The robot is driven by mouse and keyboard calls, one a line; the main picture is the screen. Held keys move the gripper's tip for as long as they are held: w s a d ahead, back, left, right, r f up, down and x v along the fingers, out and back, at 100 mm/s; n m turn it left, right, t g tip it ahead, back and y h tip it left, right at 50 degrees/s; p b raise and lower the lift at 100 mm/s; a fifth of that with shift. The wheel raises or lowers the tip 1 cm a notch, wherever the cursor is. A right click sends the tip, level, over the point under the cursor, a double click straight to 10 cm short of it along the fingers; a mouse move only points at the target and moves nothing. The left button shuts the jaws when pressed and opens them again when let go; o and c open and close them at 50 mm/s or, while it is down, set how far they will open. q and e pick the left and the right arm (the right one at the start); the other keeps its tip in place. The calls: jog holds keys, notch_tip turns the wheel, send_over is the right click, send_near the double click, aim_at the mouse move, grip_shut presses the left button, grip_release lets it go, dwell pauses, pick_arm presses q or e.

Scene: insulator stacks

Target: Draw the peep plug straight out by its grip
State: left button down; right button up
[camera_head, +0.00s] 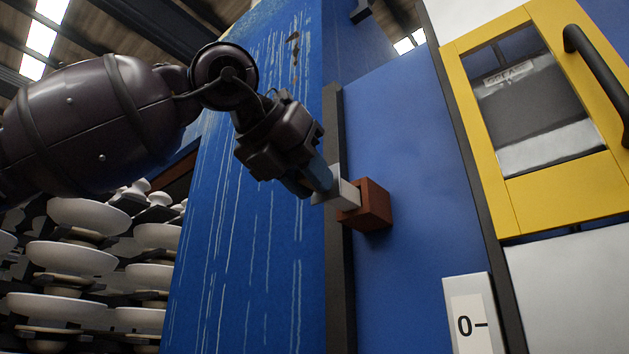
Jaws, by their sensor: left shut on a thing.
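My left gripper (316,182) reaches in from the left, and its bluish fingertips are shut on the pale grey grip (340,190) of the peep plug. The grip meets a reddish-brown block (371,206) on its right, which looks like the plug's body. That block stands against the blue panel, just right of a dark vertical strip (340,270). How far the block stands out of the panel, and any hole behind it, cannot be told. My right gripper is not in view.
A yellow-framed window (510,185) with a black handle (597,75) is at the right. A white post marked "0" (472,318) stands below it. White insulator stacks (75,258) fill the lower left. A streaked blue wall (235,230) lies behind my left arm.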

pick_arm(q)
jog(key=shift+s+a, duration=0.55)
jog(key=shift+s, duration=0.2)
jog(key=shift+s+a, duration=0.55)
jog(key=shift+s, duration=0.2)
